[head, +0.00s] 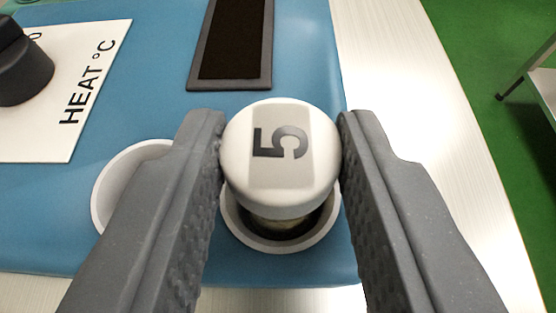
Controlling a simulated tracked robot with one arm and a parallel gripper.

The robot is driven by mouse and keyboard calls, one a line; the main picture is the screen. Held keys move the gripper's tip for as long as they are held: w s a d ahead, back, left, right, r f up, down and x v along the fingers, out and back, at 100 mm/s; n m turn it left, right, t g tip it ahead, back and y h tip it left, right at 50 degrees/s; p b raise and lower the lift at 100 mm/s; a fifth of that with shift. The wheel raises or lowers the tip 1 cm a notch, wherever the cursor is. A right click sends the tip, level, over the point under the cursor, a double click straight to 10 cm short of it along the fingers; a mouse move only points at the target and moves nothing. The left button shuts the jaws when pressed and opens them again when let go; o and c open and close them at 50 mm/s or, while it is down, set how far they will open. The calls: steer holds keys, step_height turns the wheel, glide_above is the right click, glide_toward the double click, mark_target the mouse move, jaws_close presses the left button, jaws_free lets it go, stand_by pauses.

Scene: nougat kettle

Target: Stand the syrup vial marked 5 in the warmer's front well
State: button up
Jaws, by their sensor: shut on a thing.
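The syrup vial marked 5 (281,160) shows its white cap from above, with a grey label and a black 5 turned sideways. My gripper (280,150) is shut on the cap, one finger on each side. Below the cap, a short piece of the dark vial body shows inside the rim of a round white well (282,246) in the blue warmer (150,95). The vial's lower end is hidden, so I cannot tell whether it touches the bottom. A second white-rimmed well (101,205) lies to the left, partly behind my left finger.
A black knob (22,70) stands on a white HEAT °C panel (95,85) at upper left. A dark framed window (235,45) is at the top. The pale metal table (400,100) is bare to the right, with green floor (480,40) beyond its edge.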

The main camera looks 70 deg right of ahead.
steer(key=shift+f, duration=0.1)
steer(key=o, duration=0.7)
steer(key=b+v, duration=0.3)
steer(key=v, duration=0.8)
stand_by(0.4)
stand_by(0.4)
steer(key=s+d+r+n+t+y+p, duration=0.1)
steer(key=s+d+r+n+t+y, duration=0.2)
steer(key=r, duration=0.9)
steer(key=s+d+r+n+t+y+p, duration=0.2)
steer(key=s+d+r+n+t+y, duration=0.1)
steer(key=r, duration=0.9)
steer(key=s+d+r+n+t+y+p, duration=0.2)
steer(key=s+d+r+n+t+y, duration=0.2)
steer(key=r, duration=0.9)
steer(key=n+t+y, duration=0.1)
steer(key=n+y, duration=0.2)
steer(key=n, duration=0.1)
steer(key=shift+d, duration=0.2)
